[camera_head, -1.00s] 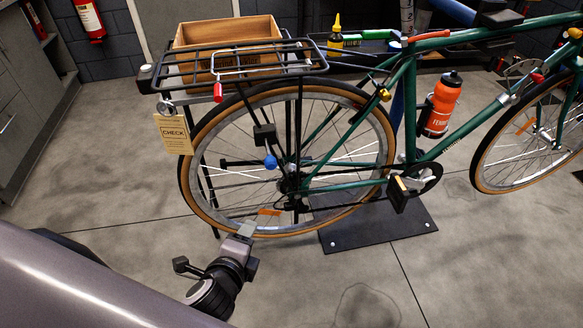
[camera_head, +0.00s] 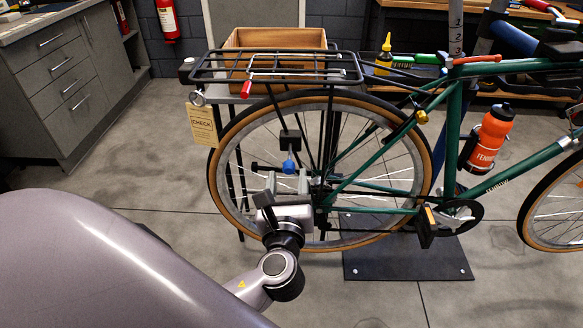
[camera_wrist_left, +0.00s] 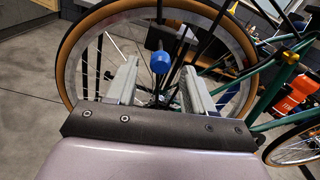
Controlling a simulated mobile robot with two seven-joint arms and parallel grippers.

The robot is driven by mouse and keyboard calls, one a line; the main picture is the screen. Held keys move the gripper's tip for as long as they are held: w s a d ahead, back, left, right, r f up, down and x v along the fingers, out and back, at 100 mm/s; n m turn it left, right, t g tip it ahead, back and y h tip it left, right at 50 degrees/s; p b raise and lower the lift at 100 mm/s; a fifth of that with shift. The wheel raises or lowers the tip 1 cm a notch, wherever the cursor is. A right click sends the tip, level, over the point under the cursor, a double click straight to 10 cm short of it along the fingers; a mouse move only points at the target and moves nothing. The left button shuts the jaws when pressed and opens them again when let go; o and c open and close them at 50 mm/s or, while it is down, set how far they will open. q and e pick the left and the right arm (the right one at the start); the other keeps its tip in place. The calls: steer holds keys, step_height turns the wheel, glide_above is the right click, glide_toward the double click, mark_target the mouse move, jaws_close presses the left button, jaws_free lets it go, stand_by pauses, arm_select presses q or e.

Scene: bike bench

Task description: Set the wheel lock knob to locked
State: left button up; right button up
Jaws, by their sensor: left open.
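The blue knob (camera_head: 290,167) sits near the rear wheel's hub, below a small black block (camera_head: 290,137). It also shows in the left wrist view as a round blue knob (camera_wrist_left: 160,63) with a short stem above it. My left gripper (camera_head: 290,182) is open just below the knob in the head view. In the left wrist view its two grey fingers (camera_wrist_left: 160,80) stand apart, one on each side of the knob, with nothing held. I cannot tell how far past the knob the fingertips reach. My right gripper is not in view.
The green bike's rear wheel (camera_head: 225,190) and black rack (camera_head: 205,72) stand close to the gripper. A yellow "CHECK" tag (camera_head: 202,125) hangs at the rack's left. A black floor plate (camera_head: 400,262) lies under the bike. An orange bottle (camera_head: 487,140) sits on the frame. The floor at left is clear.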

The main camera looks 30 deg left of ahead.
mark_target(288, 172)
arm_select(q)
steer(key=shift+x, duration=2.2)
jaws_close()
steer(key=p+x, duration=0.1)
steer(key=x, duration=0.1)
steer(key=shift+w+a, duration=0.1)
steer(key=shift+w, duration=0.3)
jaws_free()
